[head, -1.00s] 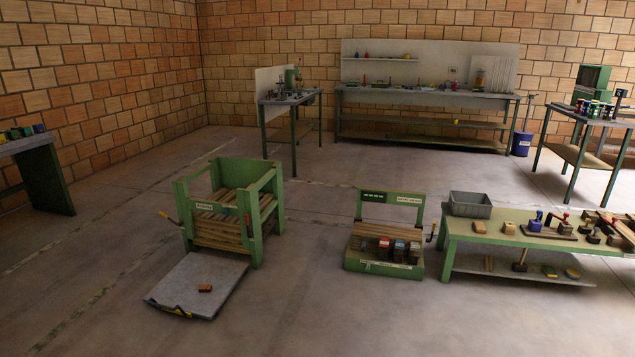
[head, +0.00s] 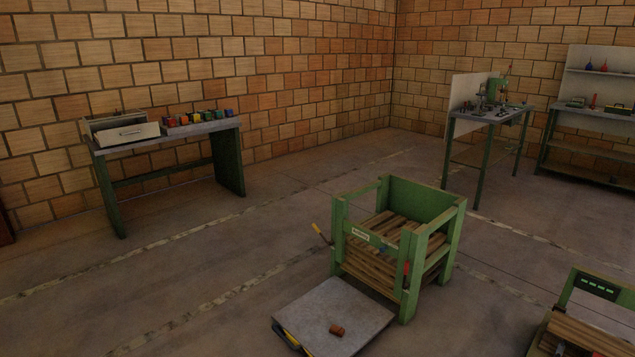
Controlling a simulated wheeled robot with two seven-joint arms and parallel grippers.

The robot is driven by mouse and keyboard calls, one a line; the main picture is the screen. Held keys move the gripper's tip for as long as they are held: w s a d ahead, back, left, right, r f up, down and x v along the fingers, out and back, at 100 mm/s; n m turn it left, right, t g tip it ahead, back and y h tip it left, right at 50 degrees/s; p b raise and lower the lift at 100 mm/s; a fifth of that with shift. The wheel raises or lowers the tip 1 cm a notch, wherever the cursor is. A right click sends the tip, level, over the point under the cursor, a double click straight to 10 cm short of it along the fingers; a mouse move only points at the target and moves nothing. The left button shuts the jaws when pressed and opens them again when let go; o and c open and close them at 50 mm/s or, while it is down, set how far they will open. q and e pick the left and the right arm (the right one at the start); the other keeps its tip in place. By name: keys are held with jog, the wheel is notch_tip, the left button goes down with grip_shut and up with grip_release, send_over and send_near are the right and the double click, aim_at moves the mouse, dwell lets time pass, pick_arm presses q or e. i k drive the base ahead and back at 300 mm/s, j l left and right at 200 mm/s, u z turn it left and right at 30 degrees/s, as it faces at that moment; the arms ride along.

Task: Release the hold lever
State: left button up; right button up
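The green frame (head: 442,196) with wooden slats stacked inside stands on the floor right of centre in the head view. A yellow-tipped lever (head: 320,234) sticks out from its left side. A red-handled lever (head: 406,272) sits on its front right post. Which of these is the hold lever I cannot tell. A small white label (head: 360,234) is on the front rail. Neither of my grippers is in view.
A grey platform (head: 310,304) with a small brown block (head: 337,330) lies in front of the frame. Another green stand (head: 598,287) is at the lower right. A bench (head: 165,138) with a drawer box stands by the left wall. The floor at left is clear.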

aim_at(321, 234)
jog(key=i+j+u, duration=0.15)
jog(key=i+u, duration=0.15)
jog(key=i, duration=0.5)
jog(key=i+u, duration=0.25)
jog(key=i, duration=0.55)
